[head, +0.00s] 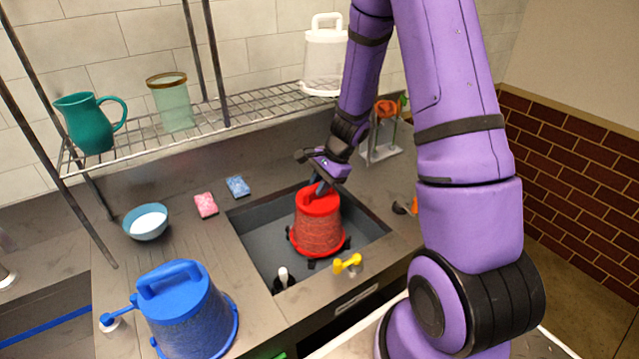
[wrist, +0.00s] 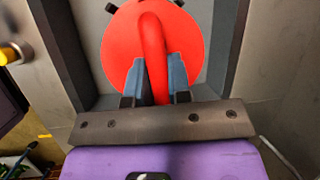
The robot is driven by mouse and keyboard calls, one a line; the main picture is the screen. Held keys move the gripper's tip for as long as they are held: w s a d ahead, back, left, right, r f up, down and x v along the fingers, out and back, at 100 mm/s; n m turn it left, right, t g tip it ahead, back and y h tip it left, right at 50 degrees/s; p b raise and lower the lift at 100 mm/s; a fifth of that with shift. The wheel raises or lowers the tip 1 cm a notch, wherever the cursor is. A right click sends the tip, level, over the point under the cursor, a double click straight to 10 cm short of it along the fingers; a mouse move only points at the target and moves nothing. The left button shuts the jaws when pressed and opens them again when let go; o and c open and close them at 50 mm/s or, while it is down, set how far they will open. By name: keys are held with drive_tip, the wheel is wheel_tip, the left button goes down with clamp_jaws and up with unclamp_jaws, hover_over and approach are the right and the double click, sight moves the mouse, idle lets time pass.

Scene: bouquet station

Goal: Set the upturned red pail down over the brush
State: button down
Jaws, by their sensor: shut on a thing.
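The upturned red pail (head: 320,228) is in the sink (head: 262,240), base up, with its handle on top. It looks upright, with dark pieces showing around its lower rim. Whether the rim rests on the sink floor is unclear. My gripper (head: 318,188) is shut on the pail's handle; in the wrist view the blue fingers (wrist: 155,80) stand either side of the red handle (wrist: 153,45). I cannot make out the brush for certain; anything under the pail is hidden. A small white-topped dark item (head: 283,275) stands in the sink's near left corner.
A yellow tap (head: 348,263) is at the sink's front edge. A blue pail (head: 185,310) stands on the counter at front left. A blue bowl (head: 147,222), pink sponge (head: 205,205) and blue sponge (head: 237,186) lie left of the sink. A wire shelf (head: 200,128) hangs behind.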

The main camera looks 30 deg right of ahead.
drive_tip(key=shift+f, duration=0.4)
drive_tip(key=c, duration=1)
unclamp_jaws()
drive_tip(key=v, duration=1)
drive_tip(key=shift+d+r, duration=0.1)
drive_tip(key=shift+r, duration=0.3)
